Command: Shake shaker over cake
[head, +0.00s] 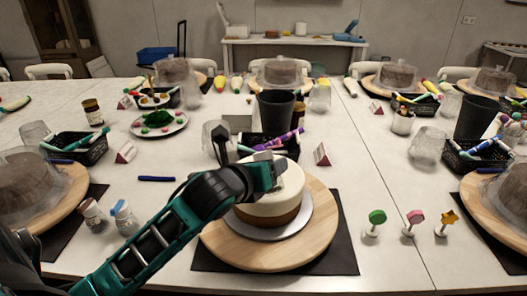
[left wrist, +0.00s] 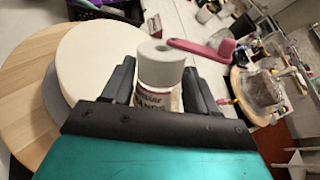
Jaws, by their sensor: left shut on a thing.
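The cake (head: 278,205), white on top and brown at the base of its side, sits on a round wooden turntable (head: 250,254). Its white top also shows in the left wrist view (left wrist: 95,50). My left gripper (head: 268,170) is over the cake's back part in the head view. It is shut on the shaker (left wrist: 160,70), a small jar with a grey-white lid and a white and red label. In the wrist view the shaker stands between the fingers, overlapping the cake's edge. The shaker is mostly hidden in the head view. My right gripper is not in view.
A jar (head: 92,213) and a blue-capped bottle (head: 122,215) stand left of the turntable. A black basket (head: 262,150) with colored tubes is behind the cake. Green, pink (head: 413,219) and yellow stamps stand at the right. The table front right is clear.

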